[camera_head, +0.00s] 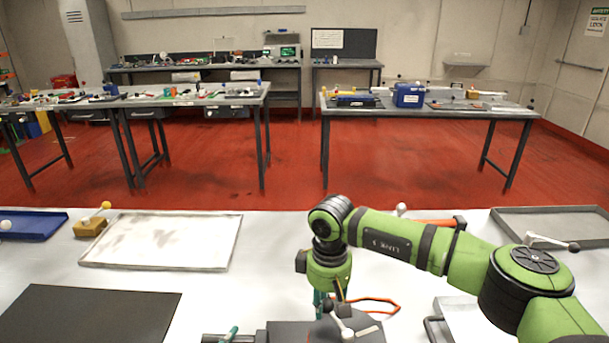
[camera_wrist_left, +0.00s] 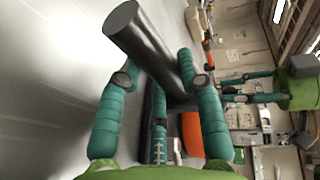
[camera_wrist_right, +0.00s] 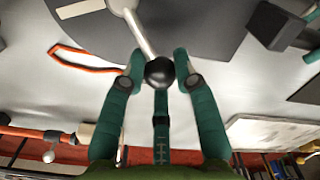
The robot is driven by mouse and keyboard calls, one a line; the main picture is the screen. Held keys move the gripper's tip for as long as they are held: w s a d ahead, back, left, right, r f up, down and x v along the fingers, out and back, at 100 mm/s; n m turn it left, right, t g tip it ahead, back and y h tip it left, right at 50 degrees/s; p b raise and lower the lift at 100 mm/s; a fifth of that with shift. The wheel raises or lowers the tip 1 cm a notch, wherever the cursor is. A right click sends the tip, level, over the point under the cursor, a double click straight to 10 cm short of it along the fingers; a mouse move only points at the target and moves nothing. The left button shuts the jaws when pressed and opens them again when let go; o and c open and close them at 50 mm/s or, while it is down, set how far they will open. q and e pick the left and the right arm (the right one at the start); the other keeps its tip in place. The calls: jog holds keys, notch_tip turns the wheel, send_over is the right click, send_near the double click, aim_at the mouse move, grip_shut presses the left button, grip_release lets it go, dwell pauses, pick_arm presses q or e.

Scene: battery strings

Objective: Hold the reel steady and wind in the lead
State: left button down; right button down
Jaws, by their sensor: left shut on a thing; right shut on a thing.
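The reel (camera_head: 285,334) is a dark grey body at the bottom edge of the head view, partly cut off; its dark flat face (camera_wrist_right: 205,22) fills the top of the right wrist view. A pale crank arm (camera_wrist_right: 143,32) ends in a black ball knob (camera_wrist_right: 159,71). My right gripper (camera_head: 330,303) points down and is shut on this knob. My left gripper (camera_wrist_left: 157,70) is shut around a thick dark bar (camera_wrist_left: 150,45); only a teal bit of it shows in the head view. The orange lead (camera_head: 378,300) lies in a loop beside the reel, also in the right wrist view (camera_wrist_right: 85,63).
A pale tray (camera_head: 165,240) and a dark mat (camera_head: 90,315) lie on the left. A yellow block with a lever (camera_head: 90,228) and a blue tray (camera_head: 35,225) stand beyond. A grey tray (camera_head: 550,225) is at far right. Bare white tabletop lies around the reel.

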jog(key=shift+s+a, duration=0.1)
jog(key=shift+a, duration=0.2)
jog(key=c, duration=1)
grip_release()
jog(key=shift+d, duration=0.1)
jog(key=shift+d+r, duration=0.1)
jog(key=shift+r, duration=0.35)
jog(key=shift+d+r, duration=0.1)
jog(key=shift+r, duration=2.95)
